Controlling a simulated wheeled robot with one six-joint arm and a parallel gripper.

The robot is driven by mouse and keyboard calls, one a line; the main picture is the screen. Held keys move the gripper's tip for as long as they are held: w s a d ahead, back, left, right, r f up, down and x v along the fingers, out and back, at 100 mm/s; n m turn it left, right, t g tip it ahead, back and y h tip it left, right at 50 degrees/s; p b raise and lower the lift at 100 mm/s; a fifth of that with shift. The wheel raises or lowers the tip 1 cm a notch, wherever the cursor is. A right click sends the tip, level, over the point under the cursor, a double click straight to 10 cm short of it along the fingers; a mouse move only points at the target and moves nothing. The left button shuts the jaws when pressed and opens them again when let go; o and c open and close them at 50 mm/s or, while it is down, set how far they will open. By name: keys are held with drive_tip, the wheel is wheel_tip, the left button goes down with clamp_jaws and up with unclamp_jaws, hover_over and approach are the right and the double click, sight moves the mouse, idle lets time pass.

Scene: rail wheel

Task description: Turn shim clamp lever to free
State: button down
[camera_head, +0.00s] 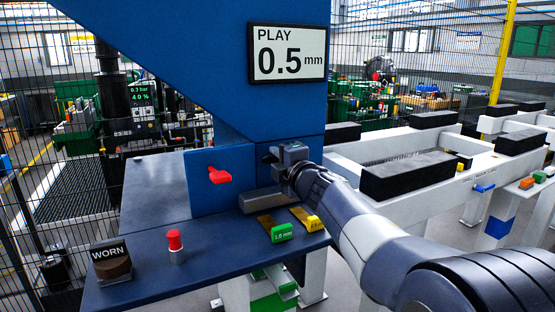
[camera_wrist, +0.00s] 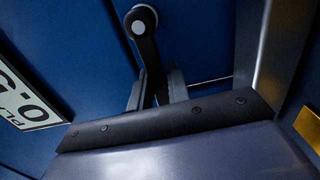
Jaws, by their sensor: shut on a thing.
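A black lever (camera_wrist: 148,55) with a round, pale-capped end (camera_wrist: 139,20) shows in the wrist view against a blue panel. It runs down from the capped end to between the two fingers of my gripper (camera_wrist: 157,90), which is shut on it. In the head view my gripper (camera_head: 274,160) is at the blue column, above the right part of the blue shelf. It hides most of the lever there, so I cannot read the lever's setting.
The blue shelf (camera_head: 200,262) holds a green-ended 1.0 mm shim (camera_head: 281,232), a yellow-ended shim (camera_head: 313,223), a red button (camera_head: 174,241) and a WORN block (camera_head: 111,262). A red handle (camera_head: 219,175) is on the panel. A PLAY 0.5 mm display (camera_head: 287,53) is above.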

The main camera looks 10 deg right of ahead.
drive_tip(key=shift+f, duration=0.2)
drive_tip(key=c, duration=1.3)
unclamp_jaws()
drive_tip(key=shift+r, duration=0.1)
drive_tip(key=shift+c, duration=0.2)
drive_tip(key=v, duration=1)
drive_tip(key=shift+s, duration=0.4)
drive_tip(key=shift+d, duration=0.1)
drive_tip(key=x, duration=1.1)
drive_tip(key=shift+s, duration=0.15)
